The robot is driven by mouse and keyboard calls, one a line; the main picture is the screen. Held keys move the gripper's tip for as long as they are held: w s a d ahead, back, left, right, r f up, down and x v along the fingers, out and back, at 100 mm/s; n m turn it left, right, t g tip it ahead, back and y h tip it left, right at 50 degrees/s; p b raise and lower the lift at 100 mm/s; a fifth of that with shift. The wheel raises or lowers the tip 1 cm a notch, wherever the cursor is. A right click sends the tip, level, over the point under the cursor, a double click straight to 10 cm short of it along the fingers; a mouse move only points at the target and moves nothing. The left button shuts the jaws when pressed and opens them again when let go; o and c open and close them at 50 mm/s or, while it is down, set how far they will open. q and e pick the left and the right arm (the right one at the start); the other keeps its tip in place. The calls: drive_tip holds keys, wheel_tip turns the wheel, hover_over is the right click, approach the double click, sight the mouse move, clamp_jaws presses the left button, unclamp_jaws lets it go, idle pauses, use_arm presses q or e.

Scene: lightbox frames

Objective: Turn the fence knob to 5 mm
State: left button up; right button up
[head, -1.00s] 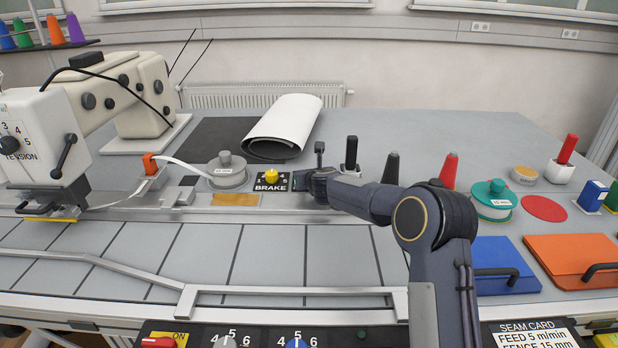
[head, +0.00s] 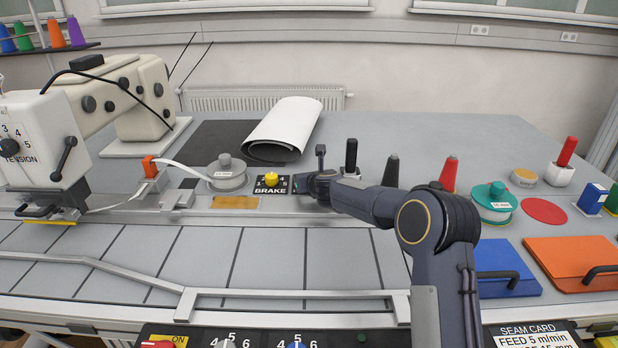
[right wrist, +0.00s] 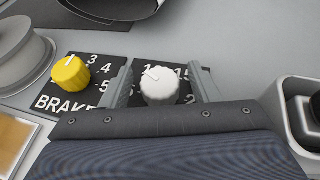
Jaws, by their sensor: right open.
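A white knob (right wrist: 160,86) stands on a black dial plate in the right wrist view, to the right of the yellow BRAKE knob. Its dark mark points up and left, beside partly covered numbers; 15 shows to the right. No name label shows on this plate. My right gripper (right wrist: 159,78) is open, one finger on each side of the white knob; contact cannot be told. In the head view my right gripper (head: 303,183) hides the white knob. My left gripper is not in view.
The yellow BRAKE knob (head: 271,178) sits close to the left of my right gripper. A grey spool (head: 227,175) is farther left. Black (head: 391,170) and red (head: 449,172) cones stand to the right of the gripper. A rolled white sheet (head: 284,125) lies behind.

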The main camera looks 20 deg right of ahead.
drive_tip(key=b+v, duration=0.2)
drive_tip(key=v, duration=0.5)
drive_tip(key=shift+s+r, duration=0.2)
drive_tip(key=shift+s, duration=0.15)
drive_tip(key=shift+o, duration=0.2)
drive_tip(key=w+a+r+n+g+y+p, duration=0.1)
drive_tip(key=w+a+r+n+y+p, duration=0.25)
drive_tip(key=n, duration=0.65)
drive_tip(key=w+a+r+n+g+y+p, duration=0.1)
drive_tip(key=w+a+r+n+y+p, duration=0.15)
drive_tip(key=a+r+n+p, duration=0.45)
drive_tip(key=s+d+f+n+g+h+p, duration=0.1)
drive_tip(key=d+f+n+g+h+p, duration=0.3)
drive_tip(key=n, duration=0.6)
drive_tip(key=s+d+f+n+g+h+p, duration=0.1)
drive_tip(key=d+f+n+g+h+p, duration=0.15)
drive_tip(key=d+n, duration=0.55)
drive_tip(key=shift+n+g+y, duration=0.35)
drive_tip(key=shift+n, duration=0.25)
drive_tip(key=shift+a+p+x, duration=0.25)
drive_tip(key=shift+p+x, duration=0.1)
drive_tip(key=shift+x, duration=0.65)
drive_tip(key=shift+a+p+x, duration=0.2)
drive_tip(key=shift+p+x, duration=0.1)
drive_tip(key=shift+x, duration=0.75)
drive_tip(key=shift+a+p+x, duration=0.25)
drive_tip(key=shift+p+x, duration=0.1)
drive_tip(key=shift+x, duration=0.65)
